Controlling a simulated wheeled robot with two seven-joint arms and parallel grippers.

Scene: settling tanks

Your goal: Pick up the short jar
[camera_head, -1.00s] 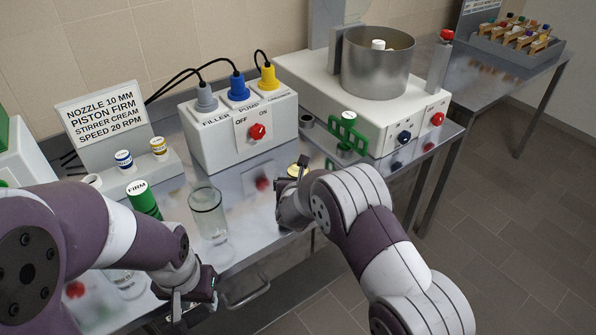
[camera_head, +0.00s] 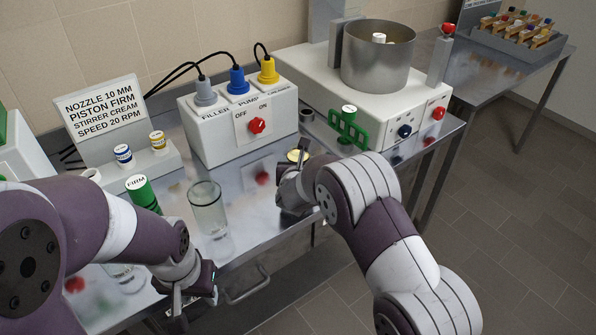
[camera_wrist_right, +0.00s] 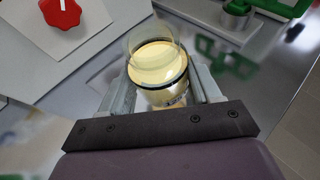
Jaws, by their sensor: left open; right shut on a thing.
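The short jar (camera_wrist_right: 160,66) is a clear, low jar with a pale yellow top surface and a dark rim. It stands between the fingers of my right gripper (camera_wrist_right: 163,94) in the right wrist view, and the fingers are shut on it. In the head view only the yellow top of the jar (camera_head: 297,155) shows; my right gripper (camera_head: 291,185) and wrist hide the rest. I cannot tell whether the jar touches the table. My left gripper (camera_head: 196,298) is open and empty at the front edge of the table, low on the left.
A tall clear glass (camera_head: 207,210) and a green FIRM cylinder (camera_head: 142,191) stand left of the jar. Behind are the switch box (camera_head: 215,133) with a red knob and the stirrer machine (camera_head: 380,115) with a green part (camera_head: 348,130) before it. Bare metal table lies between.

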